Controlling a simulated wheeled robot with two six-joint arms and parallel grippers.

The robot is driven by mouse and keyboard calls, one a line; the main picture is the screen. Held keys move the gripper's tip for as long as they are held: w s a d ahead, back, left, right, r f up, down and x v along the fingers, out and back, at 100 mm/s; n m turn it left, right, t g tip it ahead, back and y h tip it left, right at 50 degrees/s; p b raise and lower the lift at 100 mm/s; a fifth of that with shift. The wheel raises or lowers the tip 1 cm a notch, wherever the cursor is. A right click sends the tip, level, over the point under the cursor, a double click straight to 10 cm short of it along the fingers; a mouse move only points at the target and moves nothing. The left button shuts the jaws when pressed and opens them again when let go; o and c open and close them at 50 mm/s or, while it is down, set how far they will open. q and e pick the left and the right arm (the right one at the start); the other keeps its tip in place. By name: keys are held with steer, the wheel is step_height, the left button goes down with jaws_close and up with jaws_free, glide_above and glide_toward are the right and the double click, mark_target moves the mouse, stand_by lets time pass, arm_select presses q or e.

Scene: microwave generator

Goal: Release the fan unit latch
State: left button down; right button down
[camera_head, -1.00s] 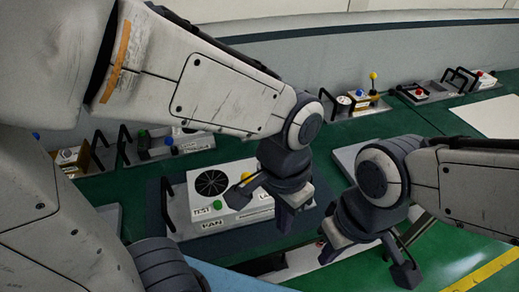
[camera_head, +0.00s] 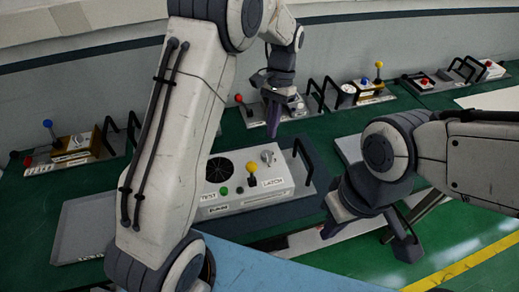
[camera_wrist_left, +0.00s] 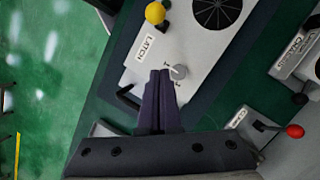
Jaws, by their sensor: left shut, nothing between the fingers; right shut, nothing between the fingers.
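The white fan unit (camera_head: 235,201) sits on a dark mat on the green bench, with a round black fan grille, a green button marked TEST and a small grey dial (camera_head: 267,156). Its latch is a short lever with a yellow ball (camera_head: 250,168) beside a LATCH label; the ball also shows at the top of the left wrist view (camera_wrist_left: 155,13). My left gripper (camera_head: 273,132) is shut and empty, pointing down above the unit's rear right part. In the left wrist view its fingertips (camera_wrist_left: 160,73) appear beside the dial, apart from the yellow ball. My right gripper (camera_head: 327,231) is shut and empty, right of the unit.
Black handles flank the unit; one is on its right (camera_head: 303,160). Behind stand several panels with levers, including a red-knobbed one (camera_head: 239,98) and a yellow-knobbed one (camera_head: 379,66). A grey plate (camera_head: 85,228) lies at left. My left arm hides the unit's left side.

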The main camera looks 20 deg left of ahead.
mark_target(252, 173)
arm_select(q)
steer(key=s+a+f+p, duration=0.1)
steer(key=s+f+p, duration=0.2)
steer(key=s+f, duration=0.2)
steer(key=shift+s+a, duration=0.3)
steer(key=shift+s, duration=0.05)
steer(key=shift+s, duration=0.1)
steer(key=shift+s+d+r+t, duration=0.1)
steer(key=shift+s+d+t, duration=0.1)
steer(key=shift+t, duration=0.1)
steer(key=shift+s+d+t+y, duration=0.15)
steer(key=shift+s+t+y, duration=0.1)
steer(key=shift+t+y, duration=0.15)
